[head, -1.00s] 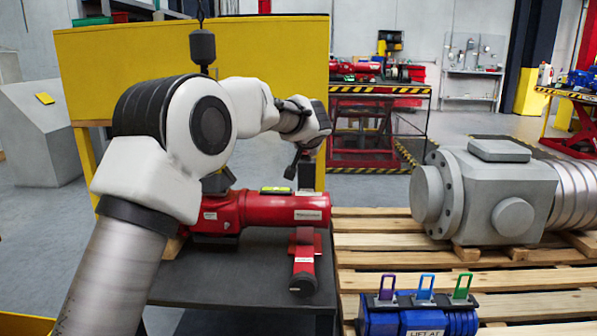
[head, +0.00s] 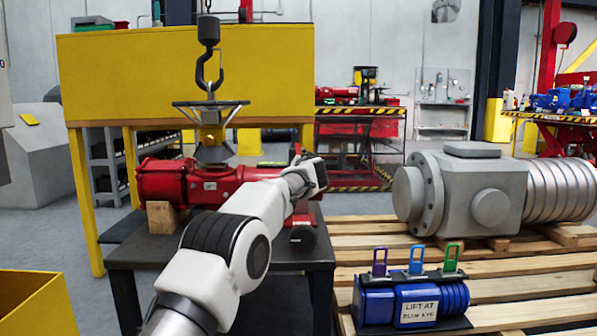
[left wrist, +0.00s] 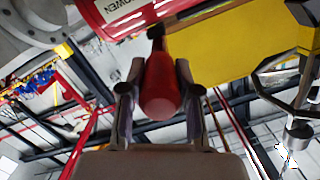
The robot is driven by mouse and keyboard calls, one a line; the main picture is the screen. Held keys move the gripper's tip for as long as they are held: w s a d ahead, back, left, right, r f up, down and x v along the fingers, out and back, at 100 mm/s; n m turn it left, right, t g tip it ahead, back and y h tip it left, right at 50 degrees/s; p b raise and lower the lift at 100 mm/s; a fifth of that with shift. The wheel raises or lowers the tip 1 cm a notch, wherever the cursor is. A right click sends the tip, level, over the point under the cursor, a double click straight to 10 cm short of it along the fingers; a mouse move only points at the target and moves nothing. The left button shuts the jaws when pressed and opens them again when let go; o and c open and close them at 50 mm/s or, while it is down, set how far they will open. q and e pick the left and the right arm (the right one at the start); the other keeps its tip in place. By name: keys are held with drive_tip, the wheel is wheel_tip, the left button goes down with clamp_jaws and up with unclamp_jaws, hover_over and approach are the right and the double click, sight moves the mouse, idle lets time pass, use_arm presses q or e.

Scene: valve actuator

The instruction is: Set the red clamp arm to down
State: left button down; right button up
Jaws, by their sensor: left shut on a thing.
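The red clamp arm (left wrist: 161,88) is a tapered red bar between the two fingers of my left gripper (left wrist: 161,100) in the left wrist view. The gripper is shut on it. My forearm hides part of the actuator and most of the clamp arm. My right gripper is not in view.
A lifting hook (head: 208,70) hangs with a frame above the actuator. A yellow barrier (head: 130,85) stands behind. A grey valve (head: 470,190) lies on a wooden pallet (head: 540,262) to the right, with a blue block (head: 412,298) in front of it.

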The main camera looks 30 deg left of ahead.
use_arm(q)
drive_tip(key=shift+s+a+f, duration=0.1)
drive_tip(key=shift+f, duration=0.5)
drive_tip(key=shift+b, duration=0.3)
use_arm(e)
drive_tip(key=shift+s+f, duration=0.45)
use_arm(q)
drive_tip(key=shift+s+f, duration=0.1)
drive_tip(key=shift+f, duration=0.15)
drive_tip(key=c, duration=0.8)
unclamp_jaws()
drive_tip(key=shift+a, duration=0.1)
drive_tip(key=shift+a+f, duration=0.1)
drive_tip(key=shift+d+r, duration=0.2)
drive_tip(key=shift+r, duration=0.1)
drive_tip(key=shift+s+d+r, duration=0.15)
drive_tip(key=shift+s+d, duration=0.05)
drive_tip(key=shift+s, duration=0.1)
drive_tip(key=v, duration=1.1)
drive_tip(key=shift+s+f, duration=0.15)
drive_tip(key=shift+f, duration=0.1)
